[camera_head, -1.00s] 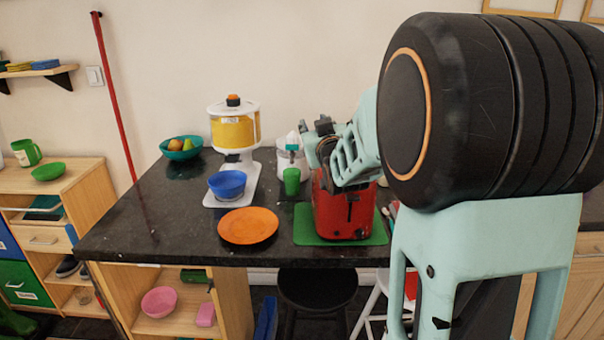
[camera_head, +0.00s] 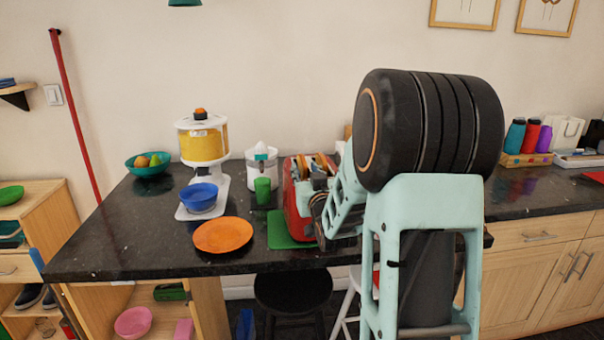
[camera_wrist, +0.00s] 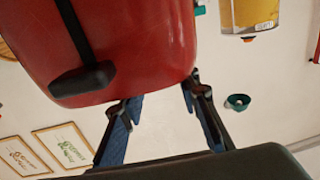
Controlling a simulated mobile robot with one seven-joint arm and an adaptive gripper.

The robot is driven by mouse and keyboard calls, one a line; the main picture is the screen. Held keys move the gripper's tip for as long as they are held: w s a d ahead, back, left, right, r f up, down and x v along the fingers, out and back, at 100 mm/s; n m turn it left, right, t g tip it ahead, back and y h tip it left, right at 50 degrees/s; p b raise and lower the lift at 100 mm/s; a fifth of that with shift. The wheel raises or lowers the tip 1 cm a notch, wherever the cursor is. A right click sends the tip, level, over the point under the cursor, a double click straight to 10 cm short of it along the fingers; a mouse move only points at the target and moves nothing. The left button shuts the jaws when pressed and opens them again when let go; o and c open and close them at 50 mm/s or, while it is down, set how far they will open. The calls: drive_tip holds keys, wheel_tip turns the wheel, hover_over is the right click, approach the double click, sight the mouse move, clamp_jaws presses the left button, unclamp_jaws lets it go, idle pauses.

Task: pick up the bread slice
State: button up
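The red toaster (camera_head: 293,214) stands on a green mat (camera_head: 277,231) near the counter's front edge. Tan-brown bread slices (camera_head: 303,168) seem to stick out of its top slots; my gripper and arm partly cover that side. My gripper (camera_head: 318,196) is at the toaster's right side in the head view. In the wrist view, which looks upside down, my gripper (camera_wrist: 163,98) has its two blue-padded fingers spread with nothing held between them. The red toaster body (camera_wrist: 125,40) with its black lever is close beyond the fingers. No bread shows in the wrist view.
An orange plate (camera_head: 223,235), blue bowl (camera_head: 199,197), green cup (camera_head: 262,190), white juicer (camera_head: 262,168) and yellow-and-white dispenser (camera_head: 204,140) stand left of the toaster. A teal fruit bowl (camera_head: 149,170) is at the back left. The counter's front left is clear.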

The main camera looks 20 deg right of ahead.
drive_tip(key=shift+p+x, duration=0.55)
drive_tip(key=shift+x, duration=2.15)
clamp_jaws()
